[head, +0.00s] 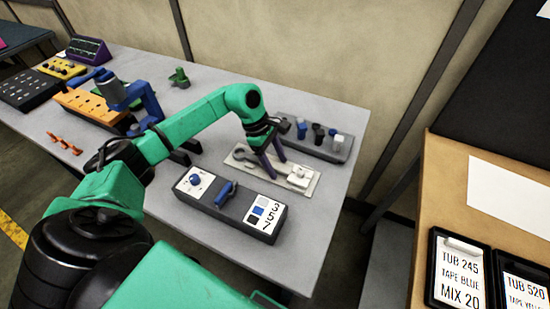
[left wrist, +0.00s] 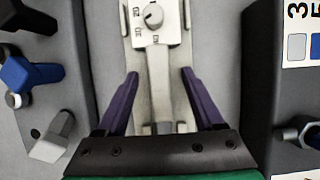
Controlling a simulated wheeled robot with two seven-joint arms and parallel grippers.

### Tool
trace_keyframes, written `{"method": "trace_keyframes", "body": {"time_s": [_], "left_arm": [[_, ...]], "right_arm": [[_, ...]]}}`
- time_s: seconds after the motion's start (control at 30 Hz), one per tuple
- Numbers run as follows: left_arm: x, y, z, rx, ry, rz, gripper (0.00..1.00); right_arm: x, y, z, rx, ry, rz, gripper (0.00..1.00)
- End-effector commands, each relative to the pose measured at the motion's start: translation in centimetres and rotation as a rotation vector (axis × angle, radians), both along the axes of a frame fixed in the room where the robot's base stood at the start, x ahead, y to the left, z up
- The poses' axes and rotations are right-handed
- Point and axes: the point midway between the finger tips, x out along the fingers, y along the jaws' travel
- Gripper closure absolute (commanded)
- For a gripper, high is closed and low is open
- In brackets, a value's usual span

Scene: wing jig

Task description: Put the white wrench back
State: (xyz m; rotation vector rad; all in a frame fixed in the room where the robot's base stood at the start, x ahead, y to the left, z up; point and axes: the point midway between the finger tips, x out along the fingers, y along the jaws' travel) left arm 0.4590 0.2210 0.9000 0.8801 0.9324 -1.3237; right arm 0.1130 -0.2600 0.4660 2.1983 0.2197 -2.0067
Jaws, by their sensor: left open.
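A pale tool, apparently the white wrench (head: 298,174), lies on a light flat plate (head: 312,187) near the table's right end. In the left wrist view it shows as a white block with a dial (left wrist: 152,18) and a pale bar (left wrist: 158,62) running down from it. My left gripper (head: 272,168) is over the plate, pointing down. In the left wrist view its purple fingers (left wrist: 160,74) are open, one on each side of the bar, with gaps between. The bar's lower end is partly hidden by the gripper. My right gripper is not in view.
A dark grey rack (head: 345,153) with blue, black and white pieces stands behind the plate. A grey box with a blue handle and numbers (head: 232,208) stands in front. An orange block (head: 85,108) and blue clamp (head: 118,93) are further left. The table's right corner is clear.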

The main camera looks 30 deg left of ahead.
Motion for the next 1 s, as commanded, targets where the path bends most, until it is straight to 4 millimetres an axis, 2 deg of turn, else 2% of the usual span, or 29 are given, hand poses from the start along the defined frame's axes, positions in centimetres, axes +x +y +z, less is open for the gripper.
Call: {"method": "trace_keyframes", "body": {"time_s": [0.17,0.27,0.5,0.63,0.77,1.0], "left_arm": [[0.1,0.6,1.3,-0.001,-0.004,0.002,0.31],[0.1,1.4,3.1,0.000,-0.006,0.000,0.31],[0.0,4.0,9.5,0.000,-0.009,0.003,0.31],[-0.2,5.1,12.2,-0.002,-0.007,0.002,0.31],[-0.3,5.6,13.4,-0.001,-0.003,0.000,0.31],[-0.3,5.6,13.5,-0.002,-0.002,0.000,0.31]], "right_arm": [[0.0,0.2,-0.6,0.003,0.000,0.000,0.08],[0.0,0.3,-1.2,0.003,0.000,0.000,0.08],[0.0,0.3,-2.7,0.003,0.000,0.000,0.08],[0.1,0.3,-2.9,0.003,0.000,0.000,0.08],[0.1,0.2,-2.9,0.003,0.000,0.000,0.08],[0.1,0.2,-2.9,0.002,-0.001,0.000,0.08]]}}
